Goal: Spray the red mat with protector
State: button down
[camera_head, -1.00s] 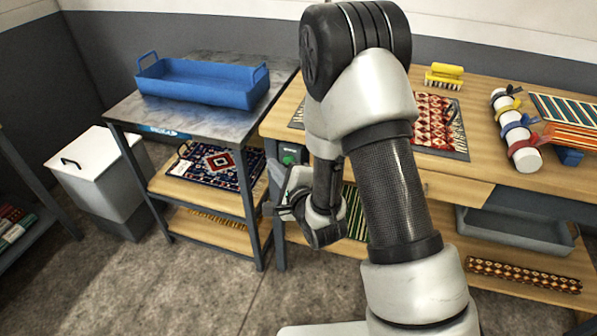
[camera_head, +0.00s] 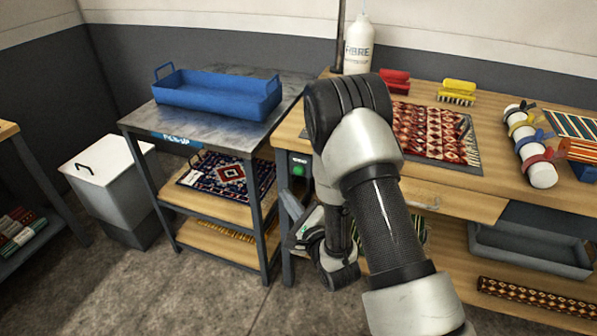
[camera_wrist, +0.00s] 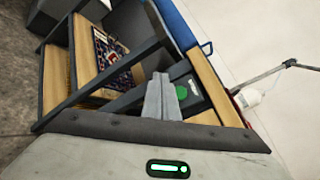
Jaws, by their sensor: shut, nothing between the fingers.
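The red patterned mat (camera_head: 440,133) lies flat on a grey sheet on the wooden workbench, right of my arm; my arm hides its left part. A white bottle (camera_head: 358,50) with "FIBRE" on its label stands upright at the back of the bench. It also shows in the wrist view (camera_wrist: 249,97), beside a thin grey rod. I cannot tell whether it holds the protector. My gripper (camera_head: 298,226) is low in front of the bench's left end, below the top and apart from mat and bottle. In the wrist view its fingers (camera_wrist: 162,96) are together and empty.
A blue tray (camera_head: 218,92) sits on the metal-topped cart (camera_head: 170,125), with a dark patterned rug (camera_head: 225,180) on its shelf. Red (camera_head: 394,82) and yellow (camera_head: 457,91) brushes and a strapped white roll (camera_head: 530,150) lie on the bench. Floor is clear in front of the cart.

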aim_at(294, 171)
jog(key=w+d, duration=0.2)
jog(key=w, duration=0.4)
jog(key=shift+w+d, duration=0.15)
dwell(1.9)
jog(key=shift+w+d+b, duration=0.1)
jog(key=shift+w+b, duration=0.2)
jog(key=shift+b, duration=0.1)
jog(key=shift+w+d, duration=0.25)
jog(key=shift+w, duration=0.3)
dwell(2.1)
jog(key=shift+s, duration=0.15)
jog(key=shift+s+a, duration=0.35)
jog(key=shift+s, duration=0.45)
jog(key=shift+s, duration=0.1)
jog(key=shift+s+a+b, duration=0.2)
jog(key=shift+s+a, duration=0.1)
jog(key=shift+s, duration=0.45)
jog(key=shift+s+a+b, duration=0.15)
jog(key=shift+s+a, duration=0.15)
jog(key=shift+s, duration=0.45)
jog(key=shift+s+a+b, duration=0.2)
jog(key=shift+s+a, duration=0.1)
jog(key=shift+s, duration=0.45)
